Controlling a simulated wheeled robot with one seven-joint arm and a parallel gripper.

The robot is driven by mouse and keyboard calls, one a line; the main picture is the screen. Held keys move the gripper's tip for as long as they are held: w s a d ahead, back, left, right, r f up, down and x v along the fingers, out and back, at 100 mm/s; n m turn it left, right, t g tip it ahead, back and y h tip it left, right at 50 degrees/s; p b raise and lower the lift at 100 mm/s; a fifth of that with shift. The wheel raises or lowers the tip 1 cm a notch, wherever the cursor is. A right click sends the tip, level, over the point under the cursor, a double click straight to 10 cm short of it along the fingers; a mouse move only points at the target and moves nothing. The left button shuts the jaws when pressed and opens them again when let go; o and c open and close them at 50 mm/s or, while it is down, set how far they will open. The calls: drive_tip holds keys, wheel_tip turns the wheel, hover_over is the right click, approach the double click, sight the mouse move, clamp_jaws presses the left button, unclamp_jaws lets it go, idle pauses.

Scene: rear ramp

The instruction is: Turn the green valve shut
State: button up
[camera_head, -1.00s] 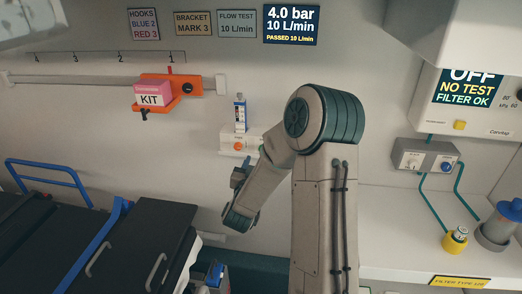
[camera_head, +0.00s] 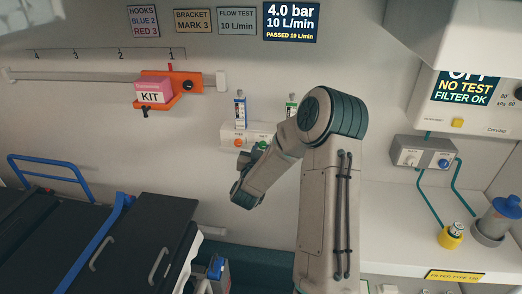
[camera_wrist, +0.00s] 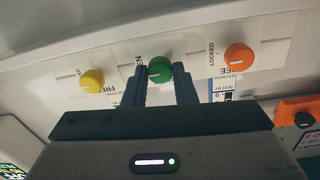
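The green valve (camera_wrist: 159,69) is a round knob with a pale pointer line on a white panel, in the upper middle of the wrist view. In the head view the green valve (camera_head: 263,142) shows only partly above my arm. My gripper (camera_wrist: 166,80) has its two dark fingers apart, one on each side of the green knob's lower part. A gap seems to show between the fingers; whether they touch the knob I cannot tell. In the head view my arm hides most of the gripper.
An orange knob (camera_wrist: 239,57) marked LOCKED and a yellow knob (camera_wrist: 92,81) flank the green one. A flowmeter with a blue label (camera_head: 240,110) and one with a green label (camera_head: 291,106) stand on the panel. A stretcher (camera_head: 130,240) is at lower left.

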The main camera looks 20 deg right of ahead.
drive_tip(key=shift+f+n+b, duration=0.1)
drive_tip(key=shift+n+b, duration=0.2)
drive_tip(key=shift+b, duration=0.2)
drive_tip(key=n+b, duration=0.2)
drive_tip(key=b, duration=0.1)
drive_tip(key=shift+a+f+n, duration=0.1)
drive_tip(key=shift+n, duration=0.3)
drive_tip(key=n+b, duration=0.4)
drive_tip(key=shift+n, duration=0.3)
drive_tip(key=n+b, duration=0.2)
drive_tip(key=n, duration=0.2)
drive_tip(key=shift+n, duration=0.3)
drive_tip(key=shift+n+t, duration=0.3)
drive_tip(key=shift+n, duration=2.1)
drive_tip(key=o, duration=1)
